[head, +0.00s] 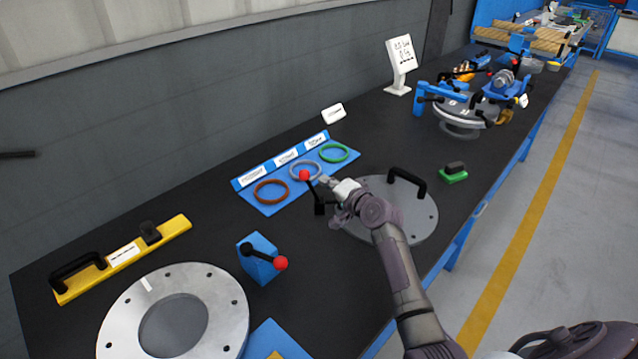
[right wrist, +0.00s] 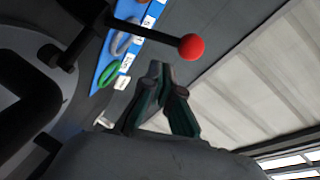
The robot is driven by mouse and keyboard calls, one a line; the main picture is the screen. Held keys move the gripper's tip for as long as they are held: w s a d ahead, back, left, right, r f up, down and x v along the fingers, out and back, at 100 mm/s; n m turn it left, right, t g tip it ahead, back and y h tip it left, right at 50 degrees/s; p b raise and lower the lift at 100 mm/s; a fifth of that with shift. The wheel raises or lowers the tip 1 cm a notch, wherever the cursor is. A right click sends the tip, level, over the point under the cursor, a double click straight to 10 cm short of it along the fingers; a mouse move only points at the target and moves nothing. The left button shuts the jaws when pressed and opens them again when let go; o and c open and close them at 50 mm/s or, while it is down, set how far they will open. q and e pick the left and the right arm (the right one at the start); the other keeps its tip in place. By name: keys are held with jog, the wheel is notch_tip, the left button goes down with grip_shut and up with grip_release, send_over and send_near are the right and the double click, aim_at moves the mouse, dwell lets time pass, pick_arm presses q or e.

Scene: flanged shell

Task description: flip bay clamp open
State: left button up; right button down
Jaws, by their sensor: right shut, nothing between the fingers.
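A clamp lever with a red ball knob (head: 304,175) stands beside the grey flanged disc (head: 415,228). Its black lever runs down to a dark base, partly hidden by my gripper. My right gripper (head: 326,182) is shut and empty, just right of the knob in the head view. In the right wrist view the shut fingertips (right wrist: 166,72) are a little below the red knob (right wrist: 191,47), apart from it as far as I can tell. A second clamp, on a blue block (head: 259,262), has a red knob (head: 281,263) and a black lever. My left gripper is out of view.
A blue tray (head: 281,205) with brown, grey and green rings lies behind the knob. A black handle (head: 407,183) rises from the disc. A large metal ring (head: 222,310) and a yellow bar (head: 182,228) lie at left.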

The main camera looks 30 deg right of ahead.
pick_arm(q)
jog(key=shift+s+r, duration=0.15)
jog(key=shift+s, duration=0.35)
pick_arm(e)
jog(key=shift+w+a+f, duration=0.2)
jog(key=shift+w+a, duration=0.15)
jog(key=shift+a, duration=0.15)
jog(key=shift+w+a+f, duration=0.2)
jog(key=shift+w+a, duration=0.1)
jog(key=shift+a, duration=0.15)
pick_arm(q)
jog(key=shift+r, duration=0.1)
